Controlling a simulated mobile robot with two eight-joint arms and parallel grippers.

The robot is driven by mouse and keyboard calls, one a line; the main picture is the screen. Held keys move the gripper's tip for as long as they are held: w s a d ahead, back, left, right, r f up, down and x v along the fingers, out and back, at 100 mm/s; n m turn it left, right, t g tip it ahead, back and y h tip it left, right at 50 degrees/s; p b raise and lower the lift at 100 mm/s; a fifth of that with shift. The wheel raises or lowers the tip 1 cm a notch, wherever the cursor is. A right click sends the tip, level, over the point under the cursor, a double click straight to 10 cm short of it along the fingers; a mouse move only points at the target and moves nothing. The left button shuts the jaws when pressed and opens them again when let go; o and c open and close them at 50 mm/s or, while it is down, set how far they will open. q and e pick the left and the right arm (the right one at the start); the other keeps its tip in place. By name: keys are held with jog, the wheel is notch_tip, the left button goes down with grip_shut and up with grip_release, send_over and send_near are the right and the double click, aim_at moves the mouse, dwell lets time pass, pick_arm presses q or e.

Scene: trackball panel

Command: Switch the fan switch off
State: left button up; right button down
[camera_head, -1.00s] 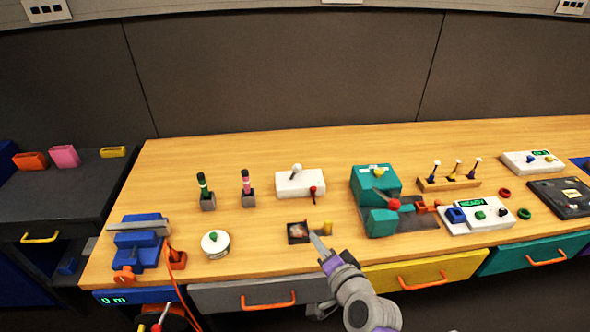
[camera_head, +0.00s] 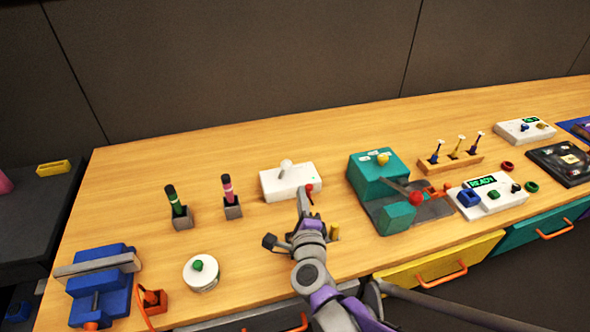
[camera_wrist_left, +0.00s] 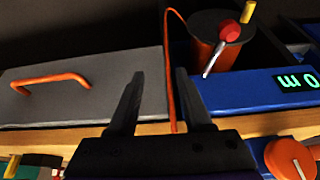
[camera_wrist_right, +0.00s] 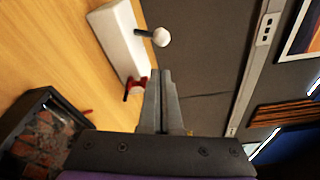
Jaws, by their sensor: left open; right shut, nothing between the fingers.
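A white box (camera_head: 288,183) on the bench carries a white ball on a stalk (camera_head: 286,165) and a small red lever (camera_head: 309,188) at its right front. No fan label can be read, so I cannot tell for certain which part is the fan switch. My right gripper (camera_head: 303,191) is shut and empty, its tips close to the red lever. In the right wrist view the red lever (camera_wrist_right: 135,85) lies just left of the closed fingers (camera_wrist_right: 160,76); contact cannot be told. My left gripper (camera_wrist_left: 159,75) is open and empty, seen only in the left wrist view.
A teal machine (camera_head: 375,173) with a red-knobbed lever stands right of the white box. Two marker-like sticks in grey holders (camera_head: 232,205) stand to its left. A white round button unit (camera_head: 201,273) and a blue vise (camera_head: 101,284) are at the front left. Bench behind the box is clear.

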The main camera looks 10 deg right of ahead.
aim_at(297, 180)
jog(key=shift+w, duration=0.1)
jog(key=w, duration=0.3)
jog(key=w+d, duration=0.1)
jog(key=w, duration=0.2)
jog(key=w+b, duration=0.1)
jog(key=w, duration=0.2)
jog(key=shift+w+d+f, duration=0.3)
jog(key=shift+w, duration=0.1)
pick_arm(q)
jog(key=shift+f, duration=0.7)
